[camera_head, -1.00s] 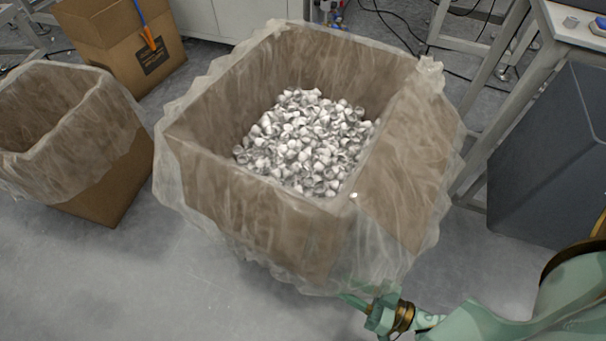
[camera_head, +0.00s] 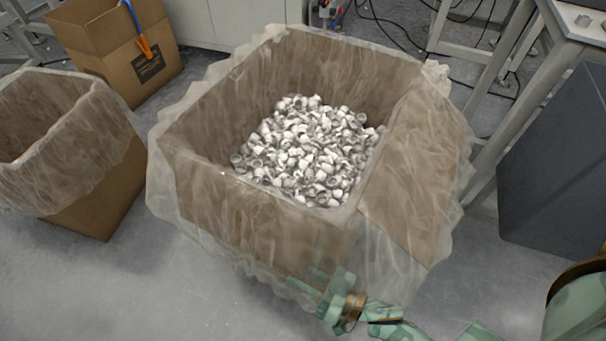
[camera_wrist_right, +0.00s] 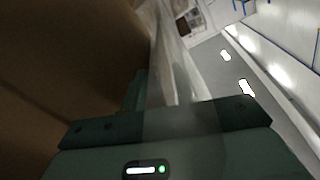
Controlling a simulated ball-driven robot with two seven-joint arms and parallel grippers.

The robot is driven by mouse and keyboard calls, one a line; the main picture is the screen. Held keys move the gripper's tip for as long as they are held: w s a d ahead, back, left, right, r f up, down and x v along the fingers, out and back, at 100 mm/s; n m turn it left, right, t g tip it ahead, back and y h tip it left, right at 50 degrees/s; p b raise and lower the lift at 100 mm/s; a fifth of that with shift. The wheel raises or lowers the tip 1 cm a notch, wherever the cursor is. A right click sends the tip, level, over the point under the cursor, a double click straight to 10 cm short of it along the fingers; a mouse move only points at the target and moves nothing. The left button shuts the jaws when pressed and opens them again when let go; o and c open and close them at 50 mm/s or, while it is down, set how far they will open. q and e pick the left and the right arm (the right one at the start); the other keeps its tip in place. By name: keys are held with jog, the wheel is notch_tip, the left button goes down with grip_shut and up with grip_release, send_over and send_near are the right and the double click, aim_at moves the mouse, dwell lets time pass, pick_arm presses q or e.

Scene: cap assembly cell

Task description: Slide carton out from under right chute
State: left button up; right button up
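The open carton (camera_head: 250,215) stands on the floor in the middle of the head view, lined with a translucent plastic bag and partly filled with small white and grey caps (camera_head: 305,150). Its right flap (camera_head: 415,160) is folded outward under the liner. My right gripper (camera_head: 312,282) is at the carton's near side, low down, with its fingers partly veiled by the hanging liner. In the right wrist view, brown cardboard (camera_wrist_right: 70,60) fills the left and a finger shows beside it. Whether the fingers grip anything is unclear. My left gripper and the chute are not in view.
A dark grey bin (camera_head: 555,170) and a white table frame (camera_head: 510,95) are at the right. Cables lie behind. The floor in front is clear.

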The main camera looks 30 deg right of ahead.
grip_shut()
dwell(1.4)
